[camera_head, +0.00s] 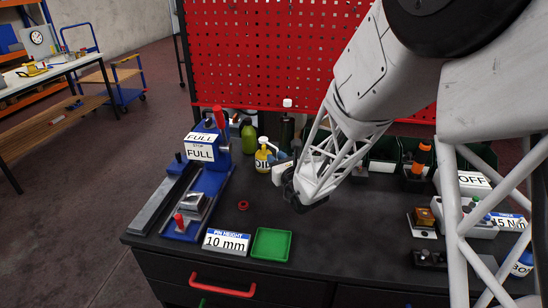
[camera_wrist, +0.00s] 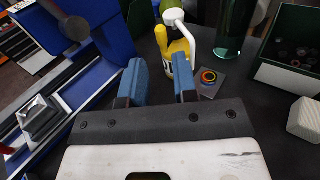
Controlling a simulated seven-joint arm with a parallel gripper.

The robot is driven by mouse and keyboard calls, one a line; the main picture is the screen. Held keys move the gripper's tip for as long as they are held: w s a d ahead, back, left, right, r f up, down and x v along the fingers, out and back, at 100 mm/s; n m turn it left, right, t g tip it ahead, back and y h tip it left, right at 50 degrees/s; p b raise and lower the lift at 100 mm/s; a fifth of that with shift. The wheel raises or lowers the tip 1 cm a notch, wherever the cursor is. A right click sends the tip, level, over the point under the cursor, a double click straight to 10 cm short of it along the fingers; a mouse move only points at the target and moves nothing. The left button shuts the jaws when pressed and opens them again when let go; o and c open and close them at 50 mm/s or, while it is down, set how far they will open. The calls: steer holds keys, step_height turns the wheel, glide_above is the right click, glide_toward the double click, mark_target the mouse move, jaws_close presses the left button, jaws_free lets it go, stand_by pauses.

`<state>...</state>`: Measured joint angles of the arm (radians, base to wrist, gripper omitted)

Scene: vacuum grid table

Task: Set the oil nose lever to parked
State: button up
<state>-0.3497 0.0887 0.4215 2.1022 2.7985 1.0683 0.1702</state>
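The yellow oil bottle (camera_head: 262,160) stands upright on the dark bench, left of my gripper (camera_head: 294,188). Its label reads OIL. In the wrist view the bottle (camera_wrist: 182,48) has a white spout (camera_wrist: 174,17) on top and a yellow lever-like part (camera_wrist: 161,38) at its left. My gripper (camera_wrist: 160,72) shows there with two blue fingers apart and nothing held between them. The bottle is beyond the fingertips, and the right finger hides its lower part. I cannot tell which setting the lever is in.
A blue press (camera_head: 213,180) with FULL signs stands left. A green tray (camera_head: 271,244) and a 10 mm sign (camera_head: 226,242) lie at the front. A green bottle (camera_head: 249,138) stands behind the oil bottle. A red pegboard (camera_head: 270,50) backs the bench. Dark green bins are at right.

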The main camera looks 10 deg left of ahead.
steer(key=shift+c, duration=0.2)
steer(key=shift+d, duration=0.15)
jaws_close()
steer(key=d+n+g+y, duration=0.5)
steer(key=d+n+g, duration=0.1)
steer(key=d, duration=0.4)
steer(key=shift+w+f+g+y, duration=0.35)
steer(key=shift+f+g+y, duration=0.1)
steer(key=shift+g, duration=0.25)
